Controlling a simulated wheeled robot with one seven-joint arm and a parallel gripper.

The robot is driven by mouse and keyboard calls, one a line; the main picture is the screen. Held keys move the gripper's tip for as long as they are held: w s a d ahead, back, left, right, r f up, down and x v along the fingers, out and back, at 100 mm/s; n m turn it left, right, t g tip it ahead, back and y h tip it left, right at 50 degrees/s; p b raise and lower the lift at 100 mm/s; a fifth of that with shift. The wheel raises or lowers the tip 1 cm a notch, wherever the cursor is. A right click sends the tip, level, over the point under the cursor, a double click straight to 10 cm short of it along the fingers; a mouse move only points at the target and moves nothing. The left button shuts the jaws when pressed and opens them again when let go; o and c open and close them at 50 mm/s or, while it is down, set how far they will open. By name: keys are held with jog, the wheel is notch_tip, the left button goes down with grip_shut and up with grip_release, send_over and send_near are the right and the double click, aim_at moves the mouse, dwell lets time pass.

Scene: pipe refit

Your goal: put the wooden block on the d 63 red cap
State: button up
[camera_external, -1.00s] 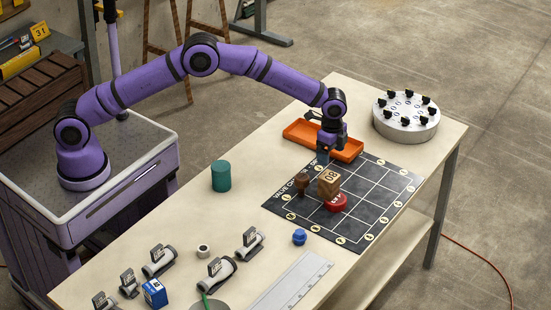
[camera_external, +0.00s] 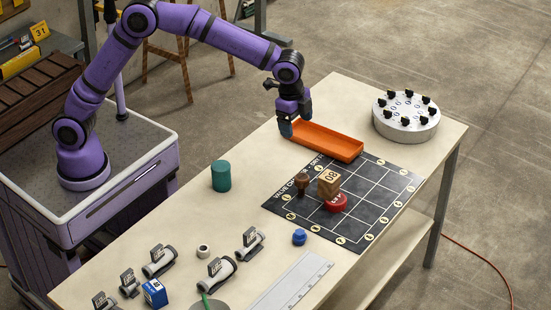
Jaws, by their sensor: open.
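The wooden block (camera_external: 329,182), a light brown cube with dark marks on its faces, rests on top of the red cap (camera_external: 337,203). The red cap has white lettering and sits on the black gridded mat (camera_external: 370,218). The block sits toward the cap's back left and looks slightly turned. My gripper (camera_external: 293,130) is open and empty, up and to the left of the block, by the left end of the orange tray. It is apart from block and cap.
The orange tray (camera_external: 328,143) lies behind the mat. A dark brown wooden piece (camera_external: 303,185) stands left of the block. A green cylinder (camera_external: 221,176), a blue cap (camera_external: 299,237) and a round white stand (camera_external: 406,118) with black knobs are on the table. Labelled pipe fittings (camera_external: 160,261) lie in front.

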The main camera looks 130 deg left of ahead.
jog(key=s+d+r+t, duration=0.1)
jog(key=s+d+r, duration=0.6)
jog(key=s+d, duration=0.3)
jog(key=s+d+r+t, duration=0.1)
jog(key=s+d+r, duration=0.6)
jog(key=d, duration=0.5)
jog(key=s+d+f+t, duration=0.1)
jog(key=s+d, duration=0.4)
jog(key=s, duration=0.7)
jog(key=s+d+f+t, duration=0.1)
jog(key=s+d+f, duration=0.2)
jog(key=s, duration=0.8)
jog(key=d, duration=0.2)
jog(key=shift+s+d+h, duration=0.35)
jog(key=shift+h, duration=0.05)
